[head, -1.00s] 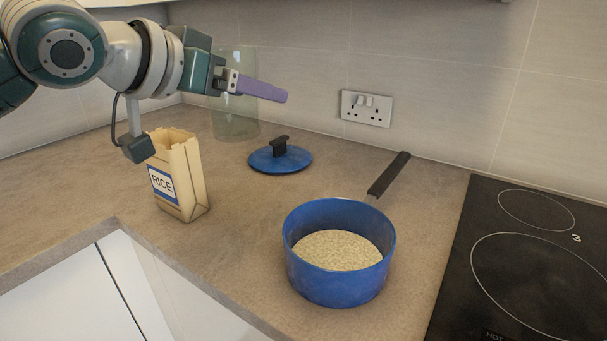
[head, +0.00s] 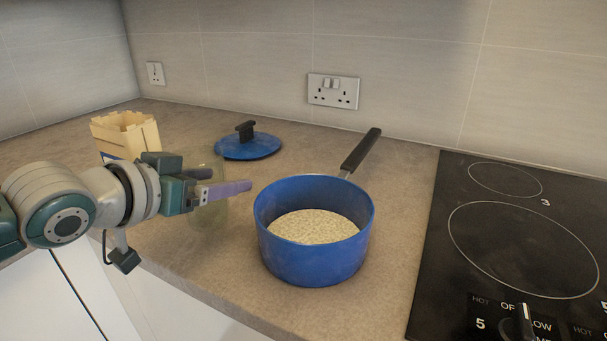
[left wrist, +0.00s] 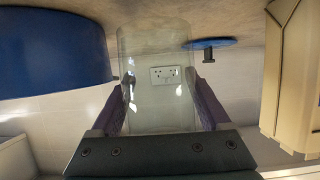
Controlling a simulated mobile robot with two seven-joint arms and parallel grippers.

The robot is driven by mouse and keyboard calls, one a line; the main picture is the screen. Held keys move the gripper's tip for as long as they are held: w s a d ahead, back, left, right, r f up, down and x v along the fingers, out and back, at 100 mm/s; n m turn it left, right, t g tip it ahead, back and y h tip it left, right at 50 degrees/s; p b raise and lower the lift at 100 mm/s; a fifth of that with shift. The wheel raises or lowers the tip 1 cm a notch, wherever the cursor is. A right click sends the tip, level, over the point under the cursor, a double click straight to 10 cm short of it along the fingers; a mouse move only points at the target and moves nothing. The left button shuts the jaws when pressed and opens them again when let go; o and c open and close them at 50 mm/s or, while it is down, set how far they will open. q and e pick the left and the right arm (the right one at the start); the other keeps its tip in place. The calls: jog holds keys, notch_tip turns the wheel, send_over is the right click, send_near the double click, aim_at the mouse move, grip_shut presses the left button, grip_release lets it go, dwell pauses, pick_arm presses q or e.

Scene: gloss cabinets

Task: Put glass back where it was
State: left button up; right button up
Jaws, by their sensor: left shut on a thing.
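The clear glass (head: 208,212) is held upright in my left gripper (head: 226,190), beside the blue pan (head: 315,245) and to its left. In the left wrist view, the purple fingers of my left gripper (left wrist: 158,98) are on either side of the transparent glass (left wrist: 155,62), shut on it. The glass is faint in the head view, and I cannot tell whether its base touches the counter. My right gripper is not in view.
The pan holds pale grains. A blue lid (head: 247,146) lies behind on the counter (head: 225,275). The rice bag (head: 128,135) stands behind my left arm, partly hidden. The black hob (head: 520,235) is at right, and the counter's front edge is close to the glass.

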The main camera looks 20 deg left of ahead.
pick_arm(q)
jog(key=shift+f, duration=1.35)
jog(key=shift+f+b, duration=0.1)
jog(key=shift+b, duration=0.2)
jog(key=o, duration=1.6)
